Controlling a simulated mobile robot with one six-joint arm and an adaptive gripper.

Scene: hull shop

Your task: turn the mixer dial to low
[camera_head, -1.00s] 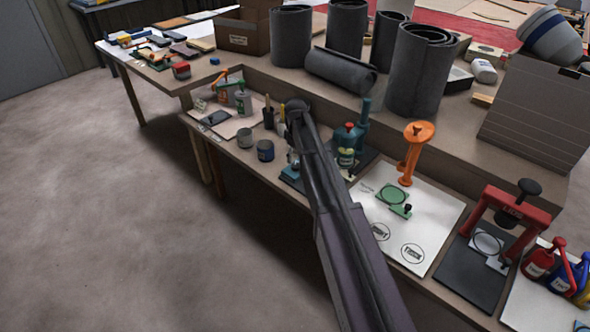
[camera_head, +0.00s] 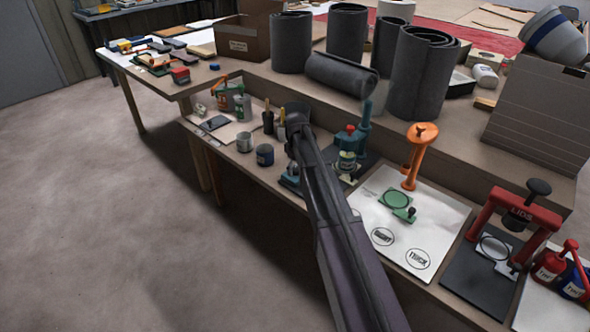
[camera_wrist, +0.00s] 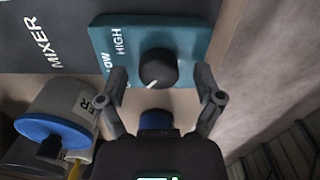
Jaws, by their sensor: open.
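The mixer dial (camera_wrist: 158,68) is a round black knob on a teal panel (camera_wrist: 187,31) in the wrist view. Its white pointer mark is on the lower side, aimed down and slightly left in the picture. The word HIGH is printed left of the knob, with LOW below it, its first letter hidden by my left finger. My gripper (camera_wrist: 160,74) is open, its fingertips on either side of the knob, with gaps visible; depth to the knob is hard to judge. In the head view my arm hides most of the mixer's teal base (camera_head: 290,182).
A dark MIXER mat (camera_wrist: 40,38) lies beside the panel. A can with a blue rim (camera_wrist: 58,125) is close to the left finger.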

